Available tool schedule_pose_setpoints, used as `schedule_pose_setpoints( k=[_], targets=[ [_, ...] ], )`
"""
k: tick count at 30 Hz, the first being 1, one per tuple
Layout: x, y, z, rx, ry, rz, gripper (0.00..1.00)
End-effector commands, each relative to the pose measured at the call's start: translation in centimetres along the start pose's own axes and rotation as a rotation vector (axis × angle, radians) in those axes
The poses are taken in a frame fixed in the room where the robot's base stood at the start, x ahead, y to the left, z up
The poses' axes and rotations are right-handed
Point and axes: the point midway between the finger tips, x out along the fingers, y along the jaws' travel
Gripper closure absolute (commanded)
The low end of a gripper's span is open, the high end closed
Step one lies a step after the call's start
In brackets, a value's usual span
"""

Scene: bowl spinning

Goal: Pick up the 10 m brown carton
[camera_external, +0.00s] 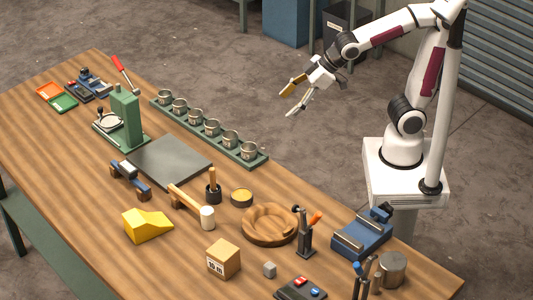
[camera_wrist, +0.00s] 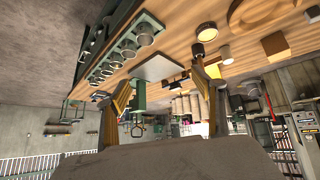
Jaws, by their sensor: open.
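The brown carton (camera_external: 223,260) is a small cardboard box marked "10 m" on its side. It stands upright near the front edge of the table in the external view. My gripper (camera_external: 292,98) is open and empty, raised in the air beyond the back edge of the table, well apart from the carton. In the wrist view my gripper (camera_wrist: 160,100) shows its two fingers spread wide with nothing between them.
The wooden table (camera_external: 60,110) is crowded. A round wooden bowl (camera_external: 268,226), a yellow wedge (camera_external: 147,225), a mallet (camera_external: 192,204), a small grey cube (camera_external: 269,270) and a control box (camera_external: 300,289) surround the carton. A rack of metal cups (camera_external: 210,131) lines the back edge.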

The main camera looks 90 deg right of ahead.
Motion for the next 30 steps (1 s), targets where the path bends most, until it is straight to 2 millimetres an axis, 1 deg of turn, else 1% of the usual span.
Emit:
schedule_pose_setpoints(
  k=[1, 8, 15, 17, 21, 26, 30],
  targets=[
    [0.9, -0.6, -0.8, -0.015, 0.01, -0.008, 0.32],
    [4.5, -3.4, -4.7, -0.075, 0.08, -0.048, 0.32],
    [8.3, -7.3, -8.1, -0.135, 0.154, -0.104, 0.32],
    [9.2, -8.4, -8.8, -0.151, 0.171, -0.12, 0.32],
    [11.4, -11.2, -10.3, -0.184, 0.213, -0.162, 0.32],
    [13.8, -14.7, -11.5, -0.222, 0.259, -0.215, 0.32],
    [15.8, -18.1, -12.2, -0.251, 0.296, -0.267, 0.32]
  ],
)
